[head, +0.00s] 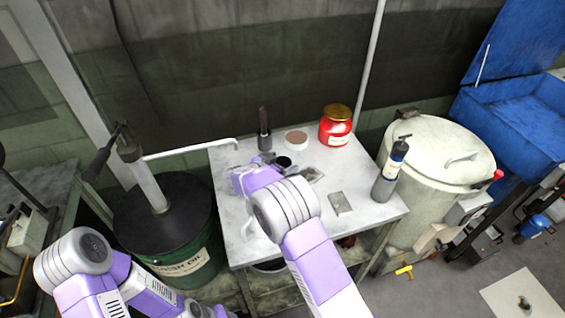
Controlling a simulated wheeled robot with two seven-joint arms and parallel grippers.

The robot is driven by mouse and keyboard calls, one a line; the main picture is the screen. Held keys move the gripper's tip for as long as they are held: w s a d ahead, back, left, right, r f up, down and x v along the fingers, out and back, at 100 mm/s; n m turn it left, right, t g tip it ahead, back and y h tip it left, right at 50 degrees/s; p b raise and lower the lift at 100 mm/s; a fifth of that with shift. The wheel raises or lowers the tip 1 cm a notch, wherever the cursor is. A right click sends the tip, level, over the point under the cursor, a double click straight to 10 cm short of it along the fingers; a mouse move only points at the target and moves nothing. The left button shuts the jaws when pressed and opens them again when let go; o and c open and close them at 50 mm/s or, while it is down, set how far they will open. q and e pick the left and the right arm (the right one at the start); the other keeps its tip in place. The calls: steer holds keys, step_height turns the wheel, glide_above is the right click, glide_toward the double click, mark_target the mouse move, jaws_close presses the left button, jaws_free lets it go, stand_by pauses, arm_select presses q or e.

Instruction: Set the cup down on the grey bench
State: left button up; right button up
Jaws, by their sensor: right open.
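The grey bench (370,213) stands in the middle of the head view with a pale, stained top. A small dark round shape (284,162), which looks like the cup, is on or just above the bench top, right beside my right gripper (275,166). The right gripper is open over the bench, and its wrist and forearm hide part of it. I cannot tell whether its fingers touch the cup. My left arm is at the lower left, and its gripper does not show.
A dark oil drum (170,225) stands left, a pale barrel (435,165) right.

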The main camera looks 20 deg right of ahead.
steer(key=p+v, duration=0.1)
steer(key=v, duration=0.5)
steer(key=shift+s+a+r+p, duration=0.1)
steer(key=shift+a+r+p, duration=0.1)
steer(key=shift+p, duration=0.15)
